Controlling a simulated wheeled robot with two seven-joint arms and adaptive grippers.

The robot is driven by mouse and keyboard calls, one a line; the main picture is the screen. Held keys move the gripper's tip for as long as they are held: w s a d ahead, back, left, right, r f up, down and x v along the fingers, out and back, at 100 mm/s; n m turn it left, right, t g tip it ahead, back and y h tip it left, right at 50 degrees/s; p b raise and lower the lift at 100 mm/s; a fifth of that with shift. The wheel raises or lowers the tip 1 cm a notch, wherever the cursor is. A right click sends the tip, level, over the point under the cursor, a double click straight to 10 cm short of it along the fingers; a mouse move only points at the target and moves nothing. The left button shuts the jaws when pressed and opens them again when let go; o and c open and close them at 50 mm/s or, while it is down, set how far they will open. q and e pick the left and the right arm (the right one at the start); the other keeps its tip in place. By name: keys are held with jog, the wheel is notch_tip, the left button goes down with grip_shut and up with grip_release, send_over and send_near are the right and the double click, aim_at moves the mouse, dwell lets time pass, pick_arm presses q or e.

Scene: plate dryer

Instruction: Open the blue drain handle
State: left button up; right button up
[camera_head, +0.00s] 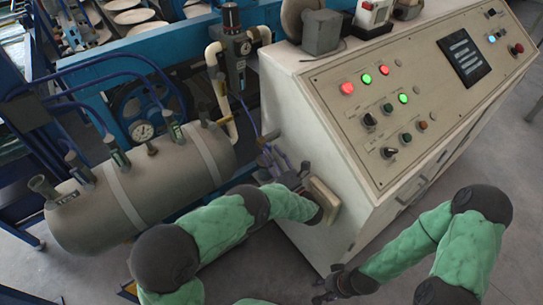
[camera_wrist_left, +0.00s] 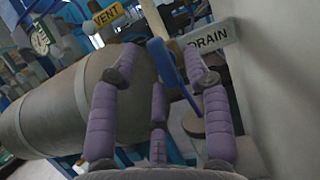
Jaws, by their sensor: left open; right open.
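The blue drain handle (camera_wrist_left: 163,62) shows in the left wrist view as an upright, slightly tilted blue lever beside a grey DRAIN label (camera_wrist_left: 208,38). My left gripper (camera_head: 272,158) is beside the end of the grey tank, close to the cream console's side. In the left wrist view its purple-padded fingers (camera_wrist_left: 158,85) are spread, with the blue handle between them. I cannot tell whether they touch it. The handle's lower end is partly hidden by the fingers. My right gripper (camera_head: 330,287) is open and empty, low in front of the console.
The grey tank (camera_head: 150,190) lies on the left, with a VENT label (camera_wrist_left: 108,15) and a gauge (camera_head: 143,132). The cream console (camera_head: 310,120) stands close on the right of my left gripper. Grey floor (camera_head: 100,277) is free in front.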

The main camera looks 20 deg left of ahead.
pick_arm(q)
jog(key=v, duration=0.7)
jog(key=shift+d, duration=0.2)
jog(key=shift+s+f, duration=0.1)
jog(key=shift+f, duration=0.05)
dwell(0.5)
